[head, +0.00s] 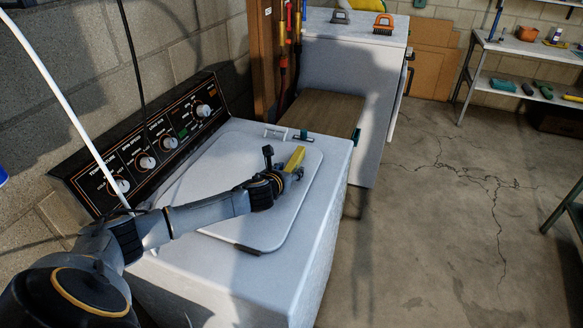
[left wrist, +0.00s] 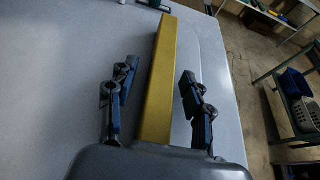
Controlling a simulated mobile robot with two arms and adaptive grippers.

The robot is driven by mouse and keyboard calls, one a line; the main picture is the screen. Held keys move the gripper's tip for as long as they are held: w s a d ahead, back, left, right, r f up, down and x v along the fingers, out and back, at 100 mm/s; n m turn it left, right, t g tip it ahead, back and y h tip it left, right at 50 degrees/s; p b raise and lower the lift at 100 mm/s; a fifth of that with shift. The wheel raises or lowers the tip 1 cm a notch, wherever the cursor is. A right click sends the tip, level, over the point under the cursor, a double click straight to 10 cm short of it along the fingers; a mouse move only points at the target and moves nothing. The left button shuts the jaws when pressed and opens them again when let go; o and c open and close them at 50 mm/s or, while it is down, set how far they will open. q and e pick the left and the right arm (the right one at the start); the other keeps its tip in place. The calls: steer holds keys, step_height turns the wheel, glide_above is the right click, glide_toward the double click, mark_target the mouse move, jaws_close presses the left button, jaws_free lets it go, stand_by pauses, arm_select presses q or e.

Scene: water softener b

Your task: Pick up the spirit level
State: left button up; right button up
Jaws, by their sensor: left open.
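The spirit level (head: 296,157) is a yellow bar on the lid of the white washing machine. It also shows in the left wrist view (left wrist: 161,80), running from the palm's edge away toward the top. My left gripper (head: 284,172) is at the level's near end. In the left wrist view my left gripper (left wrist: 157,86) is open, with one dark finger on each side of the bar and a gap on both sides. The near end of the level is hidden behind the gripper body. My right gripper is not in view.
The washer's control panel (head: 150,143) with knobs rises behind the lid, against the block wall. A small white and a dark item (head: 303,136) lie near the lid's far edge. A wooden board (head: 323,112) and a second white appliance (head: 346,75) stand beyond.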

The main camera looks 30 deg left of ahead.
arm_select(q)
jaws_close()
steer(key=shift+r, duration=0.15)
